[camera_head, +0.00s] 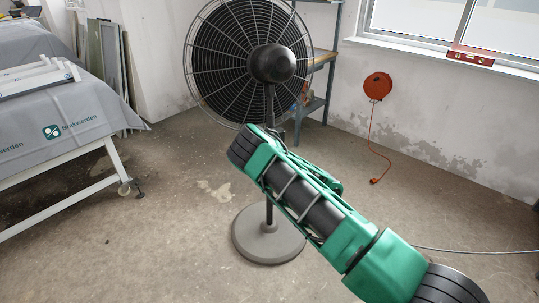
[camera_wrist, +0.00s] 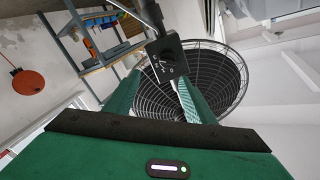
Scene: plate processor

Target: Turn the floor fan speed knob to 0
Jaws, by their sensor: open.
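The floor fan (camera_head: 240,62) stands upright on a round grey base (camera_head: 268,235), with its black motor housing (camera_head: 271,63) facing me. In the wrist view its wire cage (camera_wrist: 215,72) is behind a dark control box (camera_wrist: 166,58) on the fan's pole. The box face carries a round speed knob (camera_wrist: 167,67) with small white marks around it; I cannot read its setting. My gripper (camera_wrist: 160,83) is open, its two green fingers apart and pointing toward the box, with the knob between them in the picture. I cannot tell whether they touch it. In the head view my arm hides the gripper and knob.
A grey-covered table (camera_head: 60,115) stands at the left. A shelf rack (camera_head: 316,85) is behind the fan. An orange cable reel (camera_head: 377,86) hangs on the wall, also showing in the wrist view (camera_wrist: 26,82). Floor around the fan base is mostly clear.

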